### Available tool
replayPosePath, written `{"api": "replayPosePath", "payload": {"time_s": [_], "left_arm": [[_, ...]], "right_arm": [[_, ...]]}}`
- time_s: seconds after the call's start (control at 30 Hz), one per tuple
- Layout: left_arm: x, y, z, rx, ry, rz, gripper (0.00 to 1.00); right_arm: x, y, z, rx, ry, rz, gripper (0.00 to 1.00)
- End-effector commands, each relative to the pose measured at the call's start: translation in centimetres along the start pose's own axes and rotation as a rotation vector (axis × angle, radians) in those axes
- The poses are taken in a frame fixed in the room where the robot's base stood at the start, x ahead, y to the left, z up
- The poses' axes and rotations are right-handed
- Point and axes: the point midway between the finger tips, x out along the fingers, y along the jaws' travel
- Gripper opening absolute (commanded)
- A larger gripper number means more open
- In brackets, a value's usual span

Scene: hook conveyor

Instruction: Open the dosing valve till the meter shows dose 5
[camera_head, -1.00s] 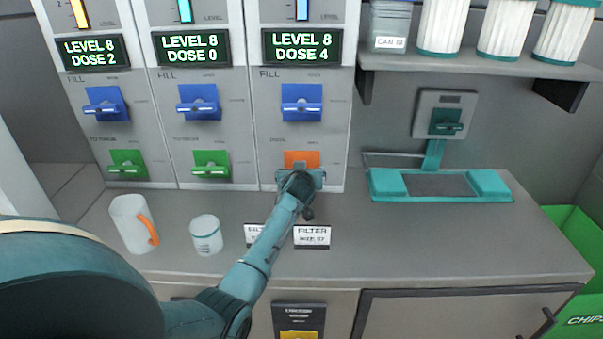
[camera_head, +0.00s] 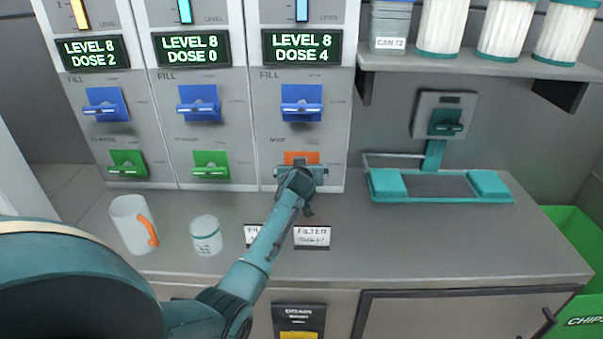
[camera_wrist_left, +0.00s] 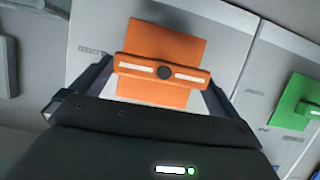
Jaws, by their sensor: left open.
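The third column's meter (camera_head: 302,47) reads LEVEL 8, DOSE 4. Below it are a blue fill valve (camera_head: 301,103) and an orange valve (camera_head: 302,157) with a bar handle, mostly covered by my gripper in the head view. My left gripper (camera_head: 300,172) is at the orange valve. In the left wrist view the orange valve's bar handle (camera_wrist_left: 190,74) lies between the open fingers of the left gripper (camera_wrist_left: 165,85), one at each end. I cannot tell if the fingers touch the bar. My right gripper is not in view.
Two more columns to the left have meters reading DOSE 2 (camera_head: 93,53) and DOSE 0 (camera_head: 192,48). A white mug (camera_head: 128,222), a small jar (camera_head: 206,235) and filter cards (camera_head: 312,237) stand on the counter. A teal-padded device (camera_head: 438,186) is at right.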

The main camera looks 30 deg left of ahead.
Motion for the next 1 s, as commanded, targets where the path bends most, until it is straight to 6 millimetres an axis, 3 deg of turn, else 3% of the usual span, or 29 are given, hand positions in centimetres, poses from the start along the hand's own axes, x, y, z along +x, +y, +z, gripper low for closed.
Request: {"api": "replayPosePath", "payload": {"time_s": [0.2, 0.4, 0.6, 1.0], "left_arm": [[-1.7, 0.2, -4.3, -0.003, 0.005, 0.001, 1.00], [-2.9, 0.3, -7.0, -0.001, 0.003, 0.000, 1.00], [-3.3, 0.3, -7.9, -0.001, 0.001, 0.001, 1.00], [-3.3, 0.3, -7.9, 0.000, 0.000, 0.000, 1.00]], "right_arm": [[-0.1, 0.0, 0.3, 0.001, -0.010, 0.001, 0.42], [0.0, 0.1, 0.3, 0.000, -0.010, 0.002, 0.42], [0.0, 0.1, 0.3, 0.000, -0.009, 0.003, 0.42], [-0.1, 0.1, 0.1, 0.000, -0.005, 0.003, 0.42]]}}
